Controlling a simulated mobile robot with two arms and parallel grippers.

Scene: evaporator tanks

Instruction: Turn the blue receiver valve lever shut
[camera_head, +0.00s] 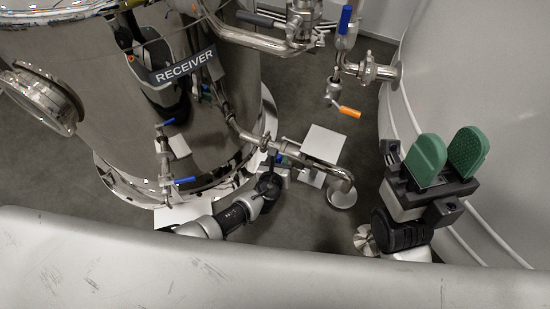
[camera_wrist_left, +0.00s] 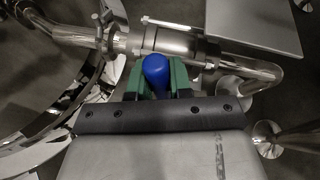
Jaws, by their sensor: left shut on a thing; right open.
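The blue receiver valve lever (camera_wrist_left: 156,69) shows its rounded blue end between the green fingers of my left gripper (camera_wrist_left: 156,78) in the left wrist view. The gripper is shut on it. The steel valve and pipe (camera_wrist_left: 165,42) lie just beyond the fingers. In the head view my left gripper (camera_head: 281,165) is low beside the receiver tank (camera_head: 185,100), at its outlet pipe (camera_head: 255,138), and only a little blue of the lever shows there. My right gripper (camera_head: 446,157) is open and empty at the right, its green pads apart.
A grey plate (camera_head: 323,144) stands just right of the outlet pipe. An orange lever (camera_head: 350,111) and another blue lever (camera_head: 345,19) are on piping above it. A large pale tank (camera_head: 485,90) fills the right. A broad grey surface (camera_head: 200,265) crosses the foreground.

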